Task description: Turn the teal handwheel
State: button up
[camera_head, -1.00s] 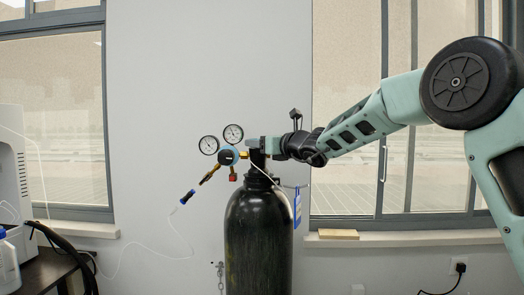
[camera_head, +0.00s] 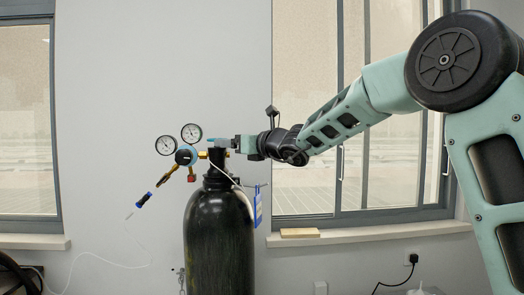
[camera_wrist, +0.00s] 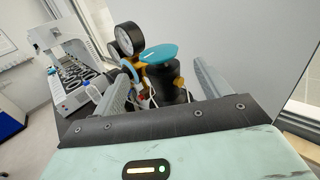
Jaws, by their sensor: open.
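The teal handwheel (camera_head: 217,143) sits on top of the valve of a black gas cylinder (camera_head: 219,240), small and partly hidden by my gripper side in the head view. In the wrist view the handwheel (camera_wrist: 160,54) is a flat teal disc, seen from above and fully in sight. My gripper (camera_head: 234,144) is level with the handwheel, just to its right. In the wrist view my gripper (camera_wrist: 160,83) has its fingers spread wide and empty, with the handwheel ahead between them. I see no finger touching it.
Two round gauges (camera_head: 191,133) and a blue regulator (camera_head: 186,156) stand left of the valve. A thin white hose (camera_head: 133,240) hangs below. A blue tag (camera_head: 257,208) hangs on the cylinder's right. A windowsill (camera_head: 370,231) runs behind my arm.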

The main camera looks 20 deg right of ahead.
jog(key=b+v, duration=0.2)
jog(key=v, duration=0.9)
jog(key=shift+s+d, duration=0.1)
jog(key=shift+s, duration=0.05)
jog(key=s+a+f+n+g+y, duration=0.1)
jog(key=s+a+f+n+g, duration=1.1)
jog(key=s+a+f+n, duration=0.6)
jog(key=s+d+f+n+g+h, duration=0.2)
jog(key=s+f+n+h, duration=0.2)
jog(key=s+f+n, duration=0.3)
jog(key=s+d+f+n+g+h+p, duration=0.1)
jog(key=s+f+n+h, duration=0.3)
jog(key=s+f+n, duration=0.4)
jog(key=s+n+g, duration=0.1)
jog(key=s+n, duration=0.3)
jog(key=n, duration=0.1)
jog(key=shift+s+d, duration=0.35)
jog(key=shift+s, duration=0.05)
